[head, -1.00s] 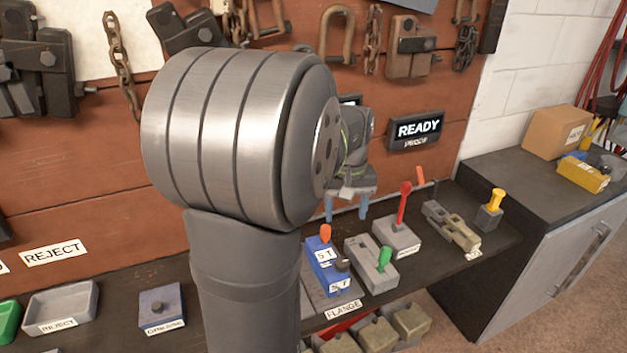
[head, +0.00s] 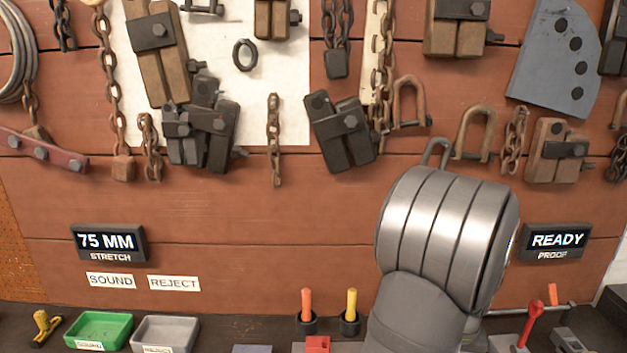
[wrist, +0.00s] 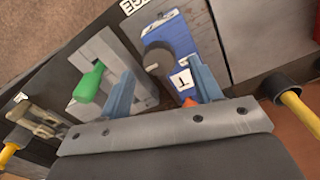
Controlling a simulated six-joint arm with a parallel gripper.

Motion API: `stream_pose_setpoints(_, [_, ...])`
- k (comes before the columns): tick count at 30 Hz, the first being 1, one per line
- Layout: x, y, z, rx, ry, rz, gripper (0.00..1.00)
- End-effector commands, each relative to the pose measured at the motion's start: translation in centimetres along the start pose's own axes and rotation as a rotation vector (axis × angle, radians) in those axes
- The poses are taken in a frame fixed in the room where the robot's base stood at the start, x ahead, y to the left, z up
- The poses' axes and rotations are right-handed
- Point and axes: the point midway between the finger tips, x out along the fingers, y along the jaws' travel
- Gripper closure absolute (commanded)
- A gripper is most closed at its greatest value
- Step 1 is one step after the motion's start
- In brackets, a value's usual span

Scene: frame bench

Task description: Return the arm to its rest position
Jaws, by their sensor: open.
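My gripper (wrist: 161,88) shows in the wrist view with its two blue fingers apart and nothing held between them. Beyond the fingers are a blue block (wrist: 165,42) with a dark knob and a "T" label, and a grey block (wrist: 106,50) with a green handle. An orange tip shows by the right finger. I cannot tell the exact gap between the fingers and the blocks. In the head view my gripper is hidden; my large grey arm joint stands right of centre.
In the head view, a green tray (head: 78,341) and a grey tray (head: 191,335) sit at the bench's left. Orange (head: 307,303) and yellow (head: 351,302) handles stand in dark cups. A red lever (head: 531,322) is at right. Chains and clamps hang on the wall.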

Motion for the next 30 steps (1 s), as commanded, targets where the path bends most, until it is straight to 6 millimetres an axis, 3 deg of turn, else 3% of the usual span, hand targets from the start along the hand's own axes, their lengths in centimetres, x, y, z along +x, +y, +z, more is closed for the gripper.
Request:
stream_pose_setpoints(4, [2.2,0.0,0.0,0.0,-0.002,-0.001,0.41])
stream_pose_setpoints(10, [3.5,0.0,0.0,0.0,0.0,0.0,0.41])
stream_pose_setpoints(23, [3.1,0.0,0.0,-0.008,0.001,0.001,0.41])
stream_pose_setpoints(30, [0.1,0.1,-0.1,0.0,0.005,0.002,0.41])
